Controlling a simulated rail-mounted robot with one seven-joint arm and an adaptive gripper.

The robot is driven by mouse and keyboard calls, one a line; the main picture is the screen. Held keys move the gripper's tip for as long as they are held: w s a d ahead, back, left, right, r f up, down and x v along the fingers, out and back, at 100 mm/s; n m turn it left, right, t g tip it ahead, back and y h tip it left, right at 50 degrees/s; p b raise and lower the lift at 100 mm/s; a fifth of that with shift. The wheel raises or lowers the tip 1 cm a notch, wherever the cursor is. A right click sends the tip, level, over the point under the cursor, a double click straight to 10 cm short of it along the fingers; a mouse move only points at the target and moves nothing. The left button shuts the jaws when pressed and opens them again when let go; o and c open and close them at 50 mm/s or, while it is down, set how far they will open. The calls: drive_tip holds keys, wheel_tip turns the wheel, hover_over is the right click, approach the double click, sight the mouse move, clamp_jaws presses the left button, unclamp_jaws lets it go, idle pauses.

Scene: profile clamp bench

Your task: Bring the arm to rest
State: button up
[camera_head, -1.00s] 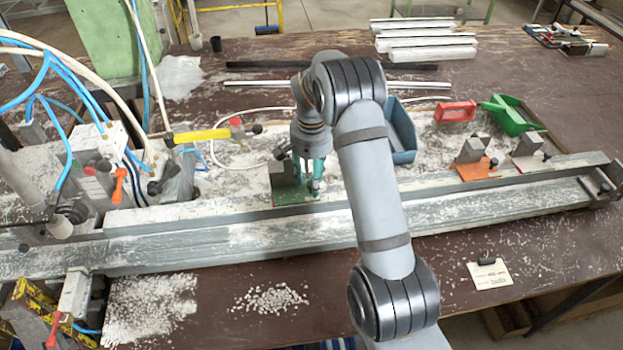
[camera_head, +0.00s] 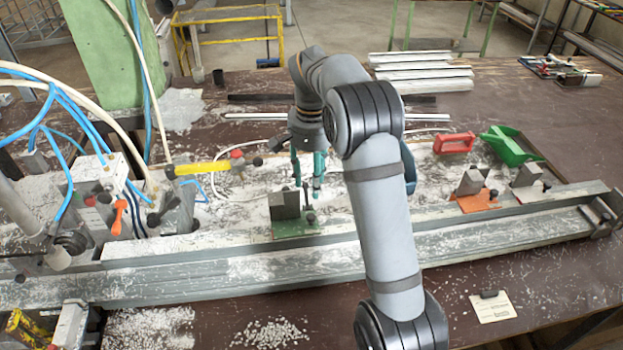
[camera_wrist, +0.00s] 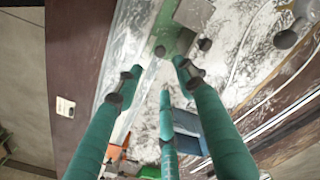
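My gripper (camera_head: 307,186) hangs fingers-down above the green-based clamp (camera_head: 296,225). Its teal fingers are spread apart with nothing between them, as the wrist view also shows (camera_wrist: 158,76). The clamp has a grey block and a small dark knob, and stands on the bench at the rail's far side. In the wrist view its green base (camera_wrist: 172,40) lies beyond the fingertips, apart from them. My arm bends from the lower right of the head view up and back down to the gripper.
A long grey rail (camera_head: 330,263) crosses the bench in front. Two orange- and white-based clamps (camera_head: 474,197) stand right, near a red box (camera_head: 454,143) and green scoop (camera_head: 508,147). A blue bin (camera_head: 409,170) is mostly hidden by my arm. Hoses and a yellow-handled tool (camera_head: 203,167) stand left.

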sight(310, 216)
drive_tip(key=shift+f, duration=0.1)
idle(0.4)
wheel_tip(310, 216, down, 12)
drive_tip(key=shift+r, duration=0.25)
drive_tip(key=shift+a+r+p, duration=0.1)
drive_tip(key=shift+a+p, duration=0.1)
drive_tip(key=shift+p, duration=0.4)
drive_tip(key=shift+r+b, duration=0.3)
drive_tip(key=shift+r, duration=0.3)
